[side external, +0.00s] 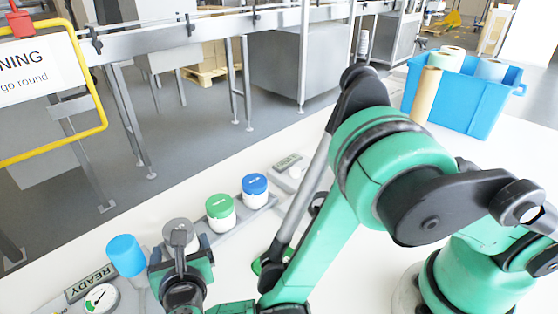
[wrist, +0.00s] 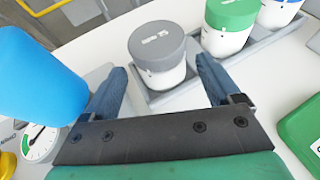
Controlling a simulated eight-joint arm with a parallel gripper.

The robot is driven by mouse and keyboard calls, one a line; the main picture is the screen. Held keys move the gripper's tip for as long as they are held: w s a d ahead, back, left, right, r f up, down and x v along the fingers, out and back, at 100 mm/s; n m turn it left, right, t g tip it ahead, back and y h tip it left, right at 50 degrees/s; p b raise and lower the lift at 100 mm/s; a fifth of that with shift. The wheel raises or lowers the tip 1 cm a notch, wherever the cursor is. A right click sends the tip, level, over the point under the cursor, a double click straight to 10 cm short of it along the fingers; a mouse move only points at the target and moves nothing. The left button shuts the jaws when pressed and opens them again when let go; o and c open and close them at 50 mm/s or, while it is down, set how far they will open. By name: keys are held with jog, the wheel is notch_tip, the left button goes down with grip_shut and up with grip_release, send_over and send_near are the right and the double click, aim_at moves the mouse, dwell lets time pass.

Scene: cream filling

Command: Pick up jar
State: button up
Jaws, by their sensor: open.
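A white jar with a grey lid (wrist: 158,52) stands upright in a grey tray (wrist: 260,55); in the side view its grey lid (side external: 179,232) shows just behind my gripper. A jar with a green lid (side external: 220,208) and a jar with a blue lid (side external: 255,188) stand in the same tray, farther along. My gripper (wrist: 160,85) is open and empty, with one finger on each side of the grey-lidded jar's near side in the wrist view. I cannot tell whether the fingers touch it. In the side view my gripper (side external: 181,255) partly hides this jar.
A blue cylinder (side external: 126,255) stands close left of my gripper, beside a dial gauge (side external: 101,298) and a READY sign (side external: 91,283). A green item (wrist: 303,137) lies at right in the wrist view. A blue crate (side external: 462,98) with rolls stands at the back right.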

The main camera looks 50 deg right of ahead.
jog(key=x, duration=0.4)
jog(key=shift+w, duration=0.1)
jog(key=c, duration=1.1)
